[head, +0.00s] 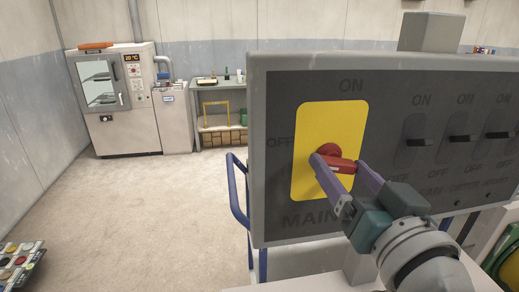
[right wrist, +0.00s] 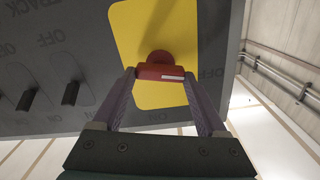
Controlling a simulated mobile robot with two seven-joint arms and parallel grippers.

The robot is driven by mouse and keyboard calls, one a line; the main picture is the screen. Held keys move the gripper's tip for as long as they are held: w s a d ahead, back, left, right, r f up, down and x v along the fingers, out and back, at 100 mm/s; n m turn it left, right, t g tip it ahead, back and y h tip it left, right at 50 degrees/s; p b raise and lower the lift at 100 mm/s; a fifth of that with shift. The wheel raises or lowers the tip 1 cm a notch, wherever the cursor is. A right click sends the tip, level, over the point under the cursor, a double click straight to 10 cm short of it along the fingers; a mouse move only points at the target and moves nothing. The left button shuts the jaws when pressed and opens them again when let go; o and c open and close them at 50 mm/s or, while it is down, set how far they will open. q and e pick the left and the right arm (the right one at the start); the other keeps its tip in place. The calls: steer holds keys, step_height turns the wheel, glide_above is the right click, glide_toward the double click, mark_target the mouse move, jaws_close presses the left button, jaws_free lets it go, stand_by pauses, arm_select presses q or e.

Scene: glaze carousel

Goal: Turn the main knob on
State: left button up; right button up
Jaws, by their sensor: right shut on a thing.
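The red main knob (head: 330,155) sits on a yellow plate (head: 317,184) on the dark panel, with "ON" printed above, "OFF" at the left and "MAIN" below. Its handle lies roughly sideways in the head view, slightly tilted. My right gripper (head: 337,165) is shut on the handle, one purple finger at each end. In the right wrist view the red knob (right wrist: 161,70) is between the two fingertips of my right gripper (right wrist: 160,74). My left gripper is not in view.
Several black toggle switches (head: 459,138) line the panel (head: 390,90) right of the knob. A blue cart rail (head: 238,190) stands below left. A kiln-like cabinet (head: 118,98) and a workbench (head: 222,85) stand at the back.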

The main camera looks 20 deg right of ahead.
steer(key=m, duration=0.4)
steer(key=shift+m, duration=0.3)
steer(key=m, duration=0.3)
steer(key=shift+d+f+m, duration=0.1)
steer(key=shift+m, duration=0.6)
steer(key=o, duration=1.3)
steer(key=b+v, duration=0.3)
steer(key=v, duration=0.7)
